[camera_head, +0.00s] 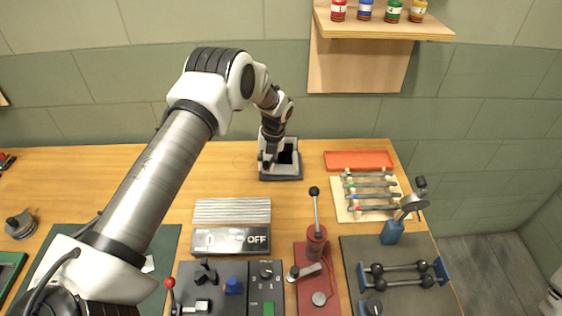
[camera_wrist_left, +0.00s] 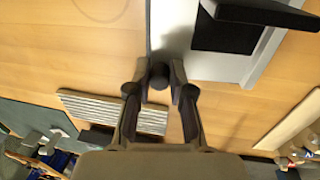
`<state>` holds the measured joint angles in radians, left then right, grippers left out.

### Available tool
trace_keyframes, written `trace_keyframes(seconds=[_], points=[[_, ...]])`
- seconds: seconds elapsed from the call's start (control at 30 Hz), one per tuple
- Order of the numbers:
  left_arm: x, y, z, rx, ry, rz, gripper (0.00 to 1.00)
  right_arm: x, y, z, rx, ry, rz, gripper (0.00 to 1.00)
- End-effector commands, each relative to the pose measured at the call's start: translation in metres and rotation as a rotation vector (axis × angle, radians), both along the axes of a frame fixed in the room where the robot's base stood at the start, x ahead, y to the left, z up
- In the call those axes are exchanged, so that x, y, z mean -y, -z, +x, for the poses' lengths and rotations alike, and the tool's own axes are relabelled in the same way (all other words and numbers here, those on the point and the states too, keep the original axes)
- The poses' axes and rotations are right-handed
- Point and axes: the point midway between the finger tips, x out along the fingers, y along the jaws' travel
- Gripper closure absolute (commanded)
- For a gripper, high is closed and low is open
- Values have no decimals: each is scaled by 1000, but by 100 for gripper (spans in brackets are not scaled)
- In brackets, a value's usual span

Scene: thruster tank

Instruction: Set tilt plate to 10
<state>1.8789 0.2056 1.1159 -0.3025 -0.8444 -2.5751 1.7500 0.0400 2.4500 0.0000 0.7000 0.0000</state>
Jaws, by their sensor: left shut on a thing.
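The device that looks like the tilt plate (camera_head: 293,172) stands at the back middle of the wooden table, a pale grey body with a dark square recess and a dark base. In the left wrist view its pale face (camera_wrist_left: 190,60) and dark square fill the upper right. My left gripper (camera_head: 267,160) reaches down at its left side. In the wrist view the gripper (camera_wrist_left: 160,82) is shut on a dark round knob (camera_wrist_left: 159,70) at the plate's left edge. No scale or number can be read on it. My right gripper is out of view.
A ribbed grey block (camera_head: 232,210) and a display reading "0 OFF" (camera_head: 232,241) lie in front. A red lever unit (camera_head: 316,245), a rack of rods (camera_head: 370,195) and an orange tray (camera_head: 358,160) stand to the right. A shelf (camera_head: 385,28) with small jars hangs above.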

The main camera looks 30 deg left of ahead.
Motion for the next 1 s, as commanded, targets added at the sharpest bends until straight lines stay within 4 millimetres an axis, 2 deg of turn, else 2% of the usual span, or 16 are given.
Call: trace_keyframes(seconds=[1.0], points=[[4,-7,3,-33,0,60,100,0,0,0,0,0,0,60]])
